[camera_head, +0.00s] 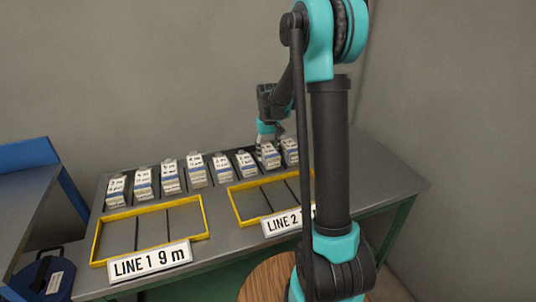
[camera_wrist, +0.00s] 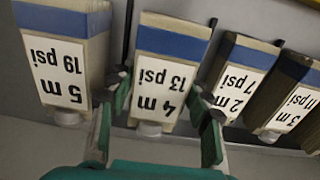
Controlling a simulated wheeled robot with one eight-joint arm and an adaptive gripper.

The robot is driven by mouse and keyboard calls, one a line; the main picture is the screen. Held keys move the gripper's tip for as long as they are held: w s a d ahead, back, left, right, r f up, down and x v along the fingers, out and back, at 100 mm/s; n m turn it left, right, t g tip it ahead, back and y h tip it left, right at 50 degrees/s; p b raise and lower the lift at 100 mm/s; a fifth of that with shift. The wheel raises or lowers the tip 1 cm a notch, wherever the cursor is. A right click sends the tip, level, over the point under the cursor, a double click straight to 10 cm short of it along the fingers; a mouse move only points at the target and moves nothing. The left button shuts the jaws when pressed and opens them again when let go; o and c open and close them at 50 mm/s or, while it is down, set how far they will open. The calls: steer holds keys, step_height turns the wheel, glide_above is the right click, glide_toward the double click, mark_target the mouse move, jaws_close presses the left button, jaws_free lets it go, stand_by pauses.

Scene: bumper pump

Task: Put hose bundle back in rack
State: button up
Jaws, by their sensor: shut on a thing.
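The hose bundles are pale blocks with blue bands and white labels. The bundle labelled "4 m 13 psi" (camera_wrist: 165,72) is between the green fingers of my gripper (camera_wrist: 160,100), which is shut on it. In the head view, my gripper (camera_head: 269,140) is at the right part of the bundle row, over the held bundle (camera_head: 268,157). The rack (camera_head: 232,158) is the dark-divided row at the back of the table. I cannot tell whether the held bundle rests in it or is slightly raised.
The "5 m 19 psi" bundle (camera_wrist: 62,60) stands on one side of the held one; the "2 m 7 psi" bundle (camera_wrist: 238,80) is on the other. The yellow-edged LINE 1 tray (camera_head: 204,215) is empty. The LINE 2 tray (camera_head: 234,203) looks empty but is partly hidden by my arm.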

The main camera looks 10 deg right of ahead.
mark_target(268, 149)
steer(key=shift+f, duration=0.25)
steer(key=o, duration=1.5)
steer(key=shift+f, duration=0.1)
step_height(268, 149, up, 12)
steer(key=shift+r, duration=0.15)
